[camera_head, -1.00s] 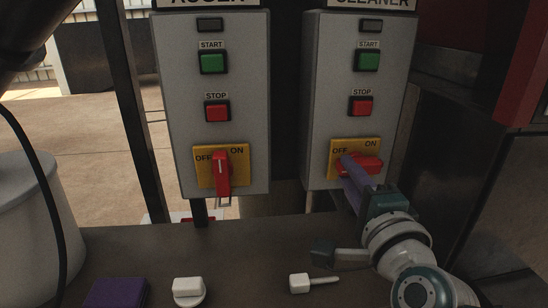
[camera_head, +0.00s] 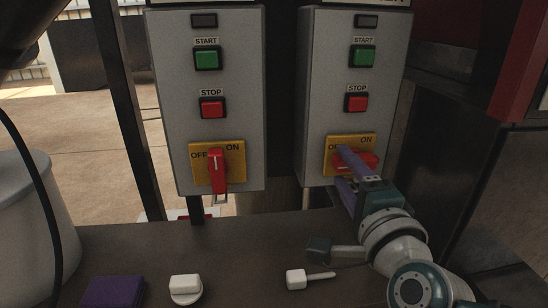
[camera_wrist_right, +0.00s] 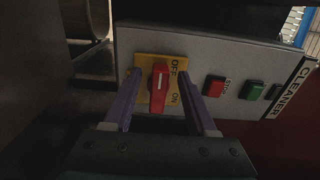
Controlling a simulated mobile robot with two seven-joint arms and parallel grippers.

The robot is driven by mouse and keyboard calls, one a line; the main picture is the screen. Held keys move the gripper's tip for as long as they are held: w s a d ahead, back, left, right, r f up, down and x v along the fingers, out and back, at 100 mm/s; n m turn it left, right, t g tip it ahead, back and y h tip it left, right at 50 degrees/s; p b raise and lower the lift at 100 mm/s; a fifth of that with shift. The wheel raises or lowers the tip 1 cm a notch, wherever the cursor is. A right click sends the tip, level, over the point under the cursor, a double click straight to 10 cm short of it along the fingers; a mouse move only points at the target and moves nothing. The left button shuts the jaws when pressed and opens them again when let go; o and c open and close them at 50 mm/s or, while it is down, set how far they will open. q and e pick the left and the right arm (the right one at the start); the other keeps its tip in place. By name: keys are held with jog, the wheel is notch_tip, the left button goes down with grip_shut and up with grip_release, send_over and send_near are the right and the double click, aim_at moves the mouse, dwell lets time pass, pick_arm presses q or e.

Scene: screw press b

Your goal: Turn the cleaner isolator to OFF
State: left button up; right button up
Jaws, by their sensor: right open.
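The CLEANER box is the grey box (camera_head: 325,95) on the right in the head view. Its red isolator handle (camera_head: 368,161) lies roughly level across a yellow OFF/ON plate (camera_head: 364,140). My right gripper (camera_head: 343,168) is open in front of it, one purple finger above the other, and the upper finger hides part of the handle. In the right wrist view the handle (camera_wrist_right: 159,92) stands between the two spread fingers of the gripper (camera_wrist_right: 162,78), with a gap visible on each side. OFF and ON show on the plate (camera_wrist_right: 176,62). My left gripper is not in view.
The AUGER box (camera_head: 238,90) stands to the left with its red handle (camera_head: 218,172) upright. On the bench (camera_head: 235,245) are a purple block (camera_head: 112,292), a white knob (camera_head: 185,287) and a white-headed part (camera_head: 296,279). A white drum (camera_head: 30,215) is at far left.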

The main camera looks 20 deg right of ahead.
jog(key=v, duration=1)
jog(key=shift+p, duration=0.3)
jog(key=shift+d, duration=0.1)
